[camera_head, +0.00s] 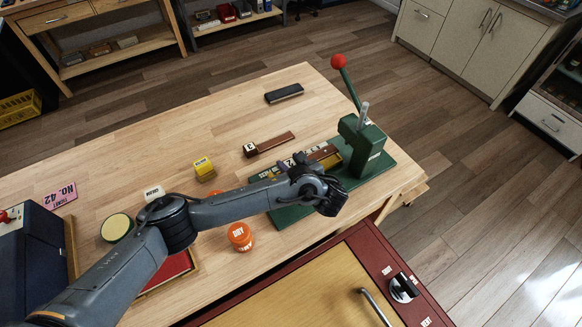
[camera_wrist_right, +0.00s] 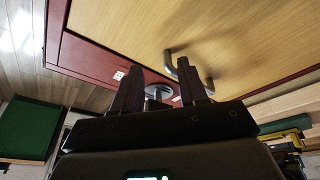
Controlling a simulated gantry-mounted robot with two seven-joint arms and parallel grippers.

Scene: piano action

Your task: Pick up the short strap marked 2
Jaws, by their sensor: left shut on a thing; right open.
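My left arm reaches across the table in the head view. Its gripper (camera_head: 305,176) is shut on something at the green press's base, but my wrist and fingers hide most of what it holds. Brown and yellow pieces with white markings (camera_head: 318,156) lie along the base beside it; I cannot tell for sure which one is the strap marked 2. A brown strap with a white label that looks like a 3 (camera_head: 275,143) lies apart on the table. My right gripper (camera_wrist_right: 160,80) is open and empty in the right wrist view, facing a red-framed cabinet.
The green press (camera_head: 362,148) has a red-knobbed lever (camera_head: 338,62). A black block (camera_head: 284,93), yellow block (camera_head: 203,167) and orange tub (camera_head: 240,236) stand on the table (camera_head: 150,135). The cabinet (camera_head: 300,290) has a handle and knob (camera_head: 403,288).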

